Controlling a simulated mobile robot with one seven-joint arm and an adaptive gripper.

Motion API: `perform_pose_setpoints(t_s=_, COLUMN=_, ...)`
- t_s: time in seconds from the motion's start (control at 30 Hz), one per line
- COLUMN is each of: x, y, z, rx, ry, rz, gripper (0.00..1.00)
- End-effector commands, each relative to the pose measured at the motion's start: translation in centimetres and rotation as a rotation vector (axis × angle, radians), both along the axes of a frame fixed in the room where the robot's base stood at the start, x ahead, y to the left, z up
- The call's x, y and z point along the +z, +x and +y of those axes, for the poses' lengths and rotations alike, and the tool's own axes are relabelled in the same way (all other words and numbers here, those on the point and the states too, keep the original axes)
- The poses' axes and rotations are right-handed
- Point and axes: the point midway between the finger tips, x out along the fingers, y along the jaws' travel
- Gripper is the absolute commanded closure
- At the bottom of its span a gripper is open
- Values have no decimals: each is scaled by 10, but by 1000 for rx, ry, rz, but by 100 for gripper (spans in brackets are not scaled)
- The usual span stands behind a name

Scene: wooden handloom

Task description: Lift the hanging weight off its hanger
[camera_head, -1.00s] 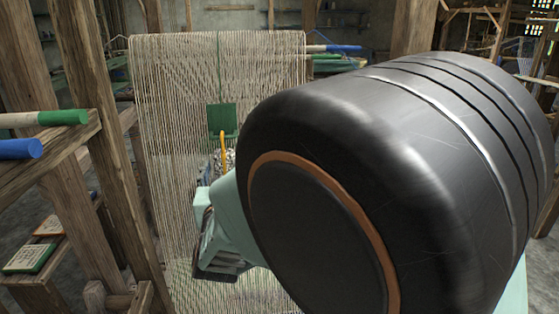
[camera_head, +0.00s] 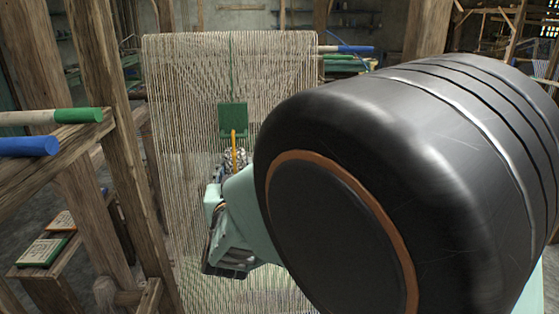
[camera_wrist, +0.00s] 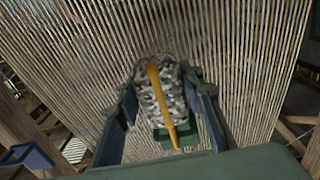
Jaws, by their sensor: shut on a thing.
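The hanging weight (camera_wrist: 147,97) is a grey and white speckled lump in the wrist view, with a yellow-orange bar (camera_wrist: 164,105) in front of it. My gripper (camera_wrist: 162,84) is shut on the weight, one blue-grey finger on each side. In the head view the weight (camera_head: 236,158) shows only in part, above my gripper (camera_head: 224,182). The green hanger (camera_head: 233,118) hangs on a green cord before the warp. The yellow bar overlaps the hanger's lower part there; I cannot tell whether they touch. My arm hides much of the lower right.
The pale warp threads (camera_head: 185,120) stand close behind the weight. A wooden loom post (camera_head: 118,150) is at left, with green-ended (camera_head: 78,115) and blue-ended (camera_head: 28,146) rods on a rail. A low wooden bench (camera_head: 45,265) holds flat framed pieces.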

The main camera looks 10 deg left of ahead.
Motion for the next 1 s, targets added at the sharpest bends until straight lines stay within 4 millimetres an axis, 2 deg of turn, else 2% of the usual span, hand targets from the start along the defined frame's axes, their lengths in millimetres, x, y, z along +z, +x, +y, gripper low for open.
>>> perform_pose_setpoints(t_s=0.3, x=22, y=0, z=0, rx=-1, ry=3, rz=-2, gripper=94)
perform_pose_setpoints(t_s=0.5, x=25, y=-2, z=0, rx=0, ry=3, rz=-2, gripper=94)
perform_pose_setpoints(t_s=1.0, x=25, y=-49, z=-11, rx=1, ry=3, rz=-1, gripper=94)
